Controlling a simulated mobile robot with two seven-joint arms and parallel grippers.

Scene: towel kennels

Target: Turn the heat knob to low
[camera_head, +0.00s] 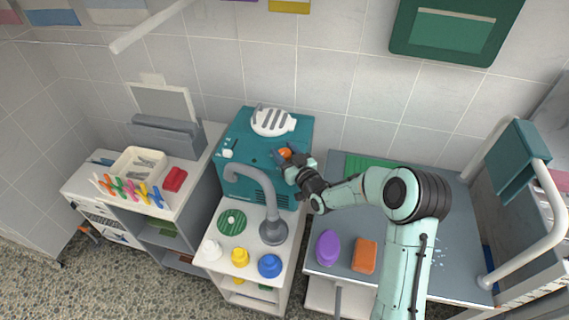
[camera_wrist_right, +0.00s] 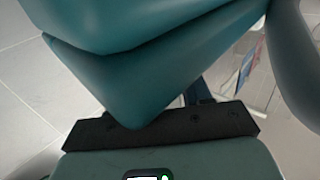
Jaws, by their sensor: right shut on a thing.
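The teal machine (camera_head: 240,130) stands on the white cabinet against the tiled wall. An orange knob (camera_head: 285,152) is on its top at the right, partly covered by my fingers. I take it for the heat knob; its markings are too small to read. My right gripper (camera_head: 282,156) reaches in from the right and is shut on the orange knob. In the right wrist view, large teal surfaces (camera_wrist_right: 150,60) fill the top close up, and the knob does not show. My left gripper is not in view.
A grey curved faucet-like pipe (camera_head: 268,200) rises in front of the machine. Yellow (camera_head: 240,257) and blue (camera_head: 269,265) knobbed pieces stand below it.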

